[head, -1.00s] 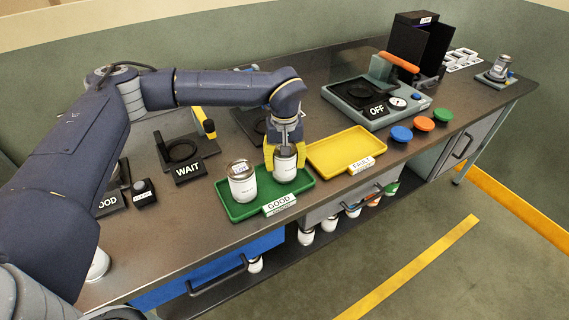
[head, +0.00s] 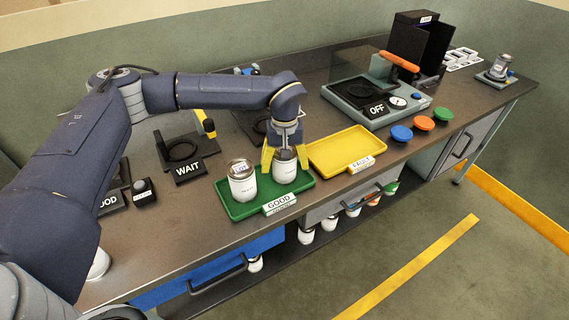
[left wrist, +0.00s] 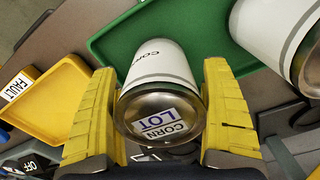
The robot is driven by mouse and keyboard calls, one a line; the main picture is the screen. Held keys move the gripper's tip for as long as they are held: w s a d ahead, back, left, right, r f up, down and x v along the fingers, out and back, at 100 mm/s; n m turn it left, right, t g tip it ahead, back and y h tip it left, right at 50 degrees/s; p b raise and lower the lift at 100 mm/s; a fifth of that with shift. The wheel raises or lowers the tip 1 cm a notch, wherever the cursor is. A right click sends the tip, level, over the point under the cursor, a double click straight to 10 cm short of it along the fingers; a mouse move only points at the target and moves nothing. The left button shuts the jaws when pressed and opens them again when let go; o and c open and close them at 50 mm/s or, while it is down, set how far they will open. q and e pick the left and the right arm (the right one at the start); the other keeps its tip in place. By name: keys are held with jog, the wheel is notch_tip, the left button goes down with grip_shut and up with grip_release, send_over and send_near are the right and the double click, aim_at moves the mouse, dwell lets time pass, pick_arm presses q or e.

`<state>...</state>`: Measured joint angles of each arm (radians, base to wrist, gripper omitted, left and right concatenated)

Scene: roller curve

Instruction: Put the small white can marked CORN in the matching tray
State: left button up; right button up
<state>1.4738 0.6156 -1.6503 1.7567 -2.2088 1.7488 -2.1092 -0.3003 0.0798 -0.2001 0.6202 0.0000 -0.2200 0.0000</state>
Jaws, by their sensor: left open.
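The small white can marked CORN (head: 285,171) stands upright in the right half of the green tray (head: 236,213), which has a GOOD sign (head: 279,203). Its metal lid with a CORN LOT label shows in the left wrist view (left wrist: 160,118). My left gripper (head: 285,162) is open, with its yellow fingers on either side of this can. In the left wrist view, narrow gaps seem to show between the can and the fingers (left wrist: 161,82). A second white can (head: 242,184) stands beside it in the same tray. My right gripper is not in view.
An empty yellow tray (head: 341,153) marked FAULT lies just right of the green tray. A WAIT stand (head: 185,152) is to the left. A machine marked OFF (head: 362,104) and coloured buttons (head: 424,123) are farther right. Several cans sit on the shelf below.

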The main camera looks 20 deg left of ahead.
pick_arm(q)
notch_tip(320, 180, up, 12)
jog(key=shift+r, duration=0.1)
dwell(0.5)
jog(key=shift+d, duration=0.1)
